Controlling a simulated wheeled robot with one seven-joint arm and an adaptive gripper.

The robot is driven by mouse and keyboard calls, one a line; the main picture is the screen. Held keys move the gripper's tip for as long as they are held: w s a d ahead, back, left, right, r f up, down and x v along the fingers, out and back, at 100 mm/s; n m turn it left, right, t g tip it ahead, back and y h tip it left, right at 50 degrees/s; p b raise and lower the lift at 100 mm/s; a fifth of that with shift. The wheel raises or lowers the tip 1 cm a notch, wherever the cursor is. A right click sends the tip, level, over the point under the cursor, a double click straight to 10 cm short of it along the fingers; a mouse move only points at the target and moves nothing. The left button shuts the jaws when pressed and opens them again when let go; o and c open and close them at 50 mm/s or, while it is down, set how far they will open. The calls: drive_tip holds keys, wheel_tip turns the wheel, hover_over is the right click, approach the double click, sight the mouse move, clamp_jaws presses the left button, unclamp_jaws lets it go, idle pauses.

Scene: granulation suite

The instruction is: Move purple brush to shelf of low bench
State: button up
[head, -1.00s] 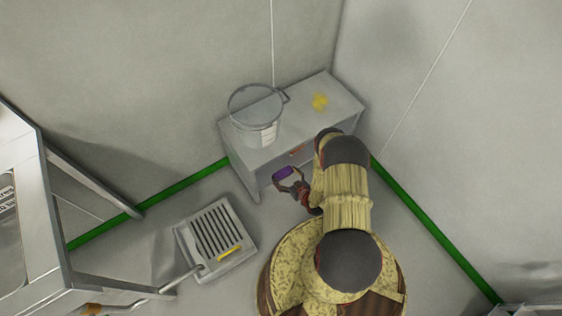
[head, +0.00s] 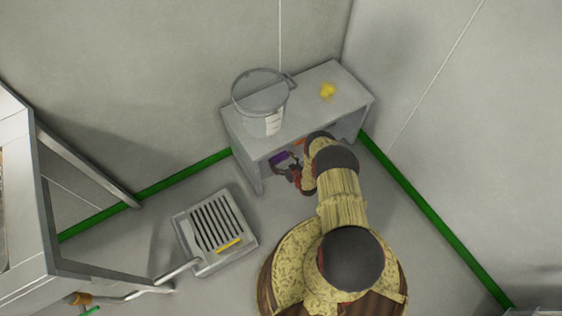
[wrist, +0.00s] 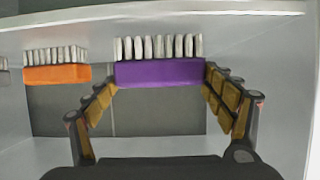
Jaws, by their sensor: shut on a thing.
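The purple brush (wrist: 160,73) is held between the two fingers of my gripper (wrist: 160,85), bristles pointing up in the wrist view. The head view also shows the purple brush (head: 281,158) and my gripper (head: 286,168) at the open front of the low bench (head: 300,103), under its top. An orange brush (wrist: 57,73) is inside the bench, left of the purple one in the wrist view. I cannot tell whether the purple brush touches the shelf.
A clear bucket (head: 262,100) and a yellow patch (head: 327,90) are on the bench top. A grated floor unit (head: 215,229) with a yellow bar lies left of me. A metal frame (head: 60,250) stands further left.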

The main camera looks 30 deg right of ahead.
drive_tip(key=shift+w+f, duration=0.1)
drive_tip(key=shift+f, duration=0.15)
drive_tip(key=shift+f, duration=0.2)
drive_tip(key=o, duration=1.1)
drive_tip(key=shift+c, duration=0.2)
drive_tip(key=shift+o, duration=0.5)
drive_tip(key=shift+r, duration=0.2)
drive_tip(key=p+v, duration=0.4)
drive_tip(key=v, duration=0.8)
